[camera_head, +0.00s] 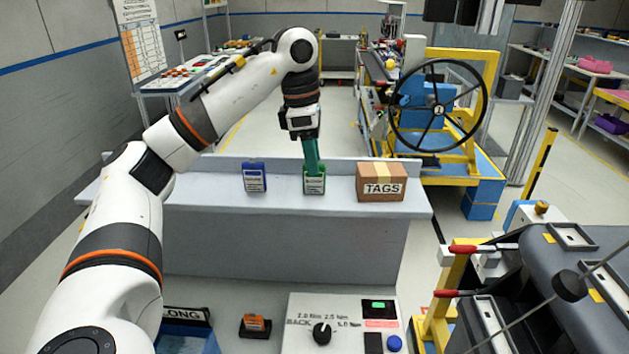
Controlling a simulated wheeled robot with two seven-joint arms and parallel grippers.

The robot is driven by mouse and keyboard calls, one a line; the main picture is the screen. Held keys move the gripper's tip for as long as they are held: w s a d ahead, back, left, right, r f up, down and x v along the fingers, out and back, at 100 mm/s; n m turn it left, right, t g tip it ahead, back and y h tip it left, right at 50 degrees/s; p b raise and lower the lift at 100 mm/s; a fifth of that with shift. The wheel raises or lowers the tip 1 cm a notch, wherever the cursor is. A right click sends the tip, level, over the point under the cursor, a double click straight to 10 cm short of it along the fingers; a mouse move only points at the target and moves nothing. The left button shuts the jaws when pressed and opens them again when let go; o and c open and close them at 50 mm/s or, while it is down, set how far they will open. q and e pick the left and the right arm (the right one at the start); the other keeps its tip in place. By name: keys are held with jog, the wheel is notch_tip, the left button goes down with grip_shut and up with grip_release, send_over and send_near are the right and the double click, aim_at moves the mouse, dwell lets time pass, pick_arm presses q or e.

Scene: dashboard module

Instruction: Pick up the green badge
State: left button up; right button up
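The green badge (314,184) stands upright on the grey shelf (290,216), between a blue badge and a cardboard box. My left gripper (312,166) points straight down, right above the green badge. Its teal fingers reach the badge's top edge in the picture and look close together. I cannot tell whether they are closed on the badge or only touching or near it. My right gripper is not in view.
A blue badge (254,177) stands to the left on the shelf, and a TAGS box (382,183) to the right. In front are an orange badge (254,323) in a dark holder and a control panel (305,308) with a knob. A grey fixture (537,262) fills the lower right.

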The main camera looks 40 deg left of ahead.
aim_at(316, 192)
pick_arm(q)
jog(key=f, duration=0.1)
jog(key=f+p, duration=0.1)
jog(key=f, duration=0.1)
jog(key=shift+w+f+p, duration=0.25)
jog(key=shift+f+p, duration=0.05)
jog(key=shift+w+f, duration=0.1)
jog(key=shift+f, duration=0.35)
jog(key=shift+d, duration=0.1)
grip_shut()
jog(key=shift+r, duration=0.15)
notch_tip(316, 192, up, 4)
jog(key=shift+r+b, duration=0.1)
jog(key=shift+b, duration=0.6)
notch_tip(316, 192, up, 5)
jog(key=shift+f+p, duration=0.1)
jog(key=shift+p, duration=0.45)
jog(key=shift+r, duration=0.4)
